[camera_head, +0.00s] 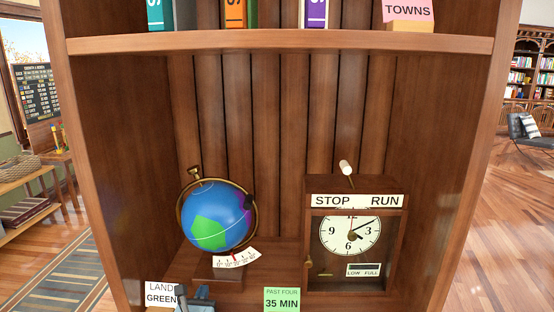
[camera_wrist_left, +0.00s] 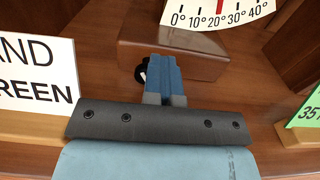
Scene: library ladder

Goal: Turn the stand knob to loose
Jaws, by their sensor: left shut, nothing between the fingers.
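A globe (camera_head: 216,217) stands on a brown wooden stand (camera_head: 228,277) on the cabinet's lower shelf. The stand's block also shows in the left wrist view (camera_wrist_left: 150,48). A tilt scale (camera_head: 237,258) marked 0° to 40° shows a red mark near 20°. A small black round part with a white mark, seemingly the stand knob (camera_wrist_left: 139,73), sits at the front of the stand, mostly hidden by my left gripper. My left gripper (camera_wrist_left: 161,62) is shut and empty, its fingertips in front of the stand, beside or over the knob; contact cannot be told. My right gripper is out of view.
A LAND GREEN card (camera_wrist_left: 38,75) stands close left of my left gripper. A green 35 MIN card (camera_head: 282,299) stands to the right. A STOP/RUN clock box (camera_head: 398,240) with a white-tipped lever (camera_head: 346,168) is at the right. A shelf board (camera_head: 280,45) spans above.

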